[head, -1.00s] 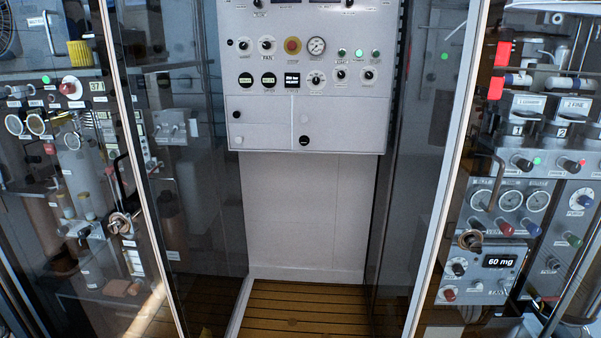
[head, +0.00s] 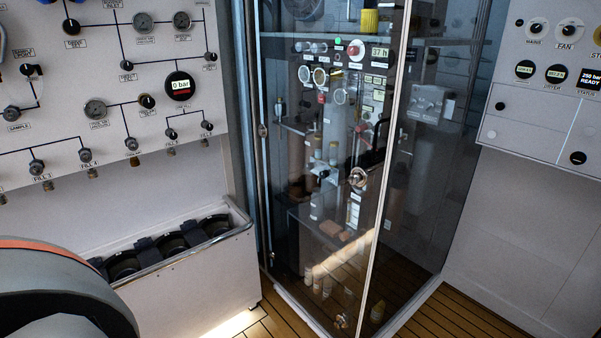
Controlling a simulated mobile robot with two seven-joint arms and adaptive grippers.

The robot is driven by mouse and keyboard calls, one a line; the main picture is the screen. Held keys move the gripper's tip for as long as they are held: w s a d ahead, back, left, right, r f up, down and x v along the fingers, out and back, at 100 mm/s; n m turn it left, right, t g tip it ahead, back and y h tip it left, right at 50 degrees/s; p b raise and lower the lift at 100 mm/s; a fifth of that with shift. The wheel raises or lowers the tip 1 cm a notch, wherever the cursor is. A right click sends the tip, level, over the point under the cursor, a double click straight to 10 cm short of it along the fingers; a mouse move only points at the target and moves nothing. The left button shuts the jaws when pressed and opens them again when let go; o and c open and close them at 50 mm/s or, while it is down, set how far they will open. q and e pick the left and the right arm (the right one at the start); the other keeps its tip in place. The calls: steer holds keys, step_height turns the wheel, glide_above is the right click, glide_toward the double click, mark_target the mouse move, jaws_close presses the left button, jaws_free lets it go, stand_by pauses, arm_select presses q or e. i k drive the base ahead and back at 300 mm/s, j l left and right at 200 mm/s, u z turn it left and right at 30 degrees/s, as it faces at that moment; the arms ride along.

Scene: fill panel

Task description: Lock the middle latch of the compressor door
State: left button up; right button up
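The compressor door is a tall glass panel (head: 325,235) in a metal frame, in the middle of the head view. It appears closed. A round metal middle latch (head: 357,177) sits on its right frame post at mid height; the view is too small to tell whether it is locked. A similar latch (head: 341,320) sits near the bottom of the door. No top latch can be made out. Neither gripper is in view.
A gauge panel (head: 60,110) reading 0 bar fills the left wall. Below it stands a white bench (head: 195,285) with round dark wells, close to the door's left side. A control panel (head: 540,130) hangs at right. Wooden floor (head: 445,315) is free at lower right.

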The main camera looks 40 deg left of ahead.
mark_target(358, 178)
steer(key=u, duration=1)
